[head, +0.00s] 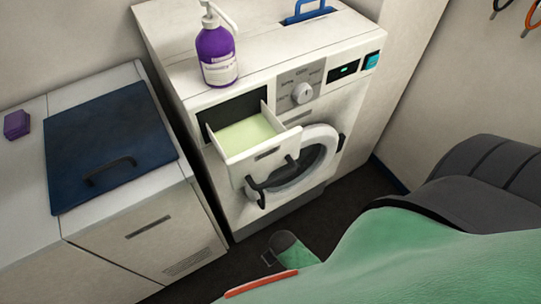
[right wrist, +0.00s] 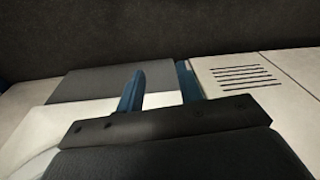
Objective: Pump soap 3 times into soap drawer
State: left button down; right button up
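A purple soap bottle (head: 217,56) with a white pump head and a white label stands upright on the front left of the white washing machine's top (head: 172,50). The soap drawer (head: 237,152) is pulled out below and to the right of the bottle. Its inside looks pale green; I cannot tell if that is liquid or the drawer's floor.
A blue handled object (head: 308,12) is at the back of the machine's top. The machine's round door (head: 318,158) is below the drawer. A white cabinet with a dark blue lid (head: 108,140) stands at the left, with a purple block (head: 16,124) beside the lid.

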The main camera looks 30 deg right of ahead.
pick_arm(q)
jog(key=shift+f, duration=0.15)
pick_arm(e)
jog(key=shift+w+a+r, duration=0.1)
jog(key=shift+r, duration=0.5)
pick_arm(q)
jog(key=shift+f, duration=0.1)
pick_arm(e)
jog(key=shift+w+r, duration=0.1)
jog(key=shift+r, duration=0.25)
pick_arm(q)
jog(key=shift+b, duration=0.35)
pick_arm(e)
jog(key=shift+r, duration=0.3)
pick_arm(q)
jog(key=shift+f, duration=0.2)
pick_arm(e)
jog(key=shift+w+a+r, duration=0.15)
jog(key=shift+r, duration=0.6)
